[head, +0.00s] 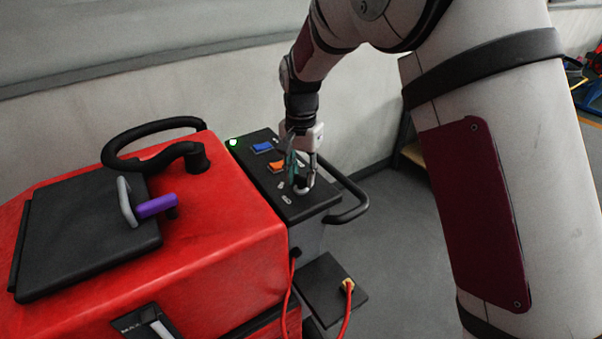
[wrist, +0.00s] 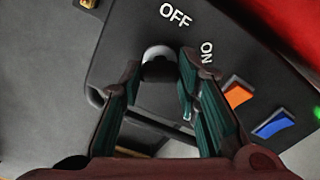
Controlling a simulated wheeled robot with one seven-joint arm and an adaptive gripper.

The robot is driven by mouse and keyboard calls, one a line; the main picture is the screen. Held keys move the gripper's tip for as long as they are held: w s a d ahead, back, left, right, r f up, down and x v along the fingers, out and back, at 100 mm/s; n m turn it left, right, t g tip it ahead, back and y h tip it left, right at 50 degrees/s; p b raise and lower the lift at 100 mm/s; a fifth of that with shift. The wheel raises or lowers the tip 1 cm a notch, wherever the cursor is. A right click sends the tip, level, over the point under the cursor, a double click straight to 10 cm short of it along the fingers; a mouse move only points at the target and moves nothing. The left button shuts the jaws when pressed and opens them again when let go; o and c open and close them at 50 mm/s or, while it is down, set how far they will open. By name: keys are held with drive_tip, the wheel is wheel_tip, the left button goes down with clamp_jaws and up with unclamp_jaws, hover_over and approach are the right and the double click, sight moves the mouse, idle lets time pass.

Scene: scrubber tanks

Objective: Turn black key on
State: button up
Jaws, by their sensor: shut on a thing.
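The black key (wrist: 160,69) sits in a round silver switch on the dark control panel (wrist: 120,35), beside the white OFF and ON labels in the wrist view. My gripper (wrist: 161,66) is shut on the key, with one finger on each side of it. In the head view my gripper (head: 300,184) reaches down to the near end of the panel (head: 312,207). There the fingers largely hide the key, so its exact angle is hard to tell.
An orange switch (head: 277,167), a blue switch (head: 262,147) and a lit green light (head: 233,142) share the panel. A black handle (head: 352,207) curves off its right end. The red machine body (head: 225,235) carries a black lid (head: 80,235) and a purple-handled latch (head: 156,206).

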sight(301, 176)
idle(0.4)
drive_tip(key=o, duration=1.2)
drive_tip(key=shift+c, duration=0.2)
drive_tip(key=shift+r, duration=0.1)
wheel_tip(301, 176, up, 12)
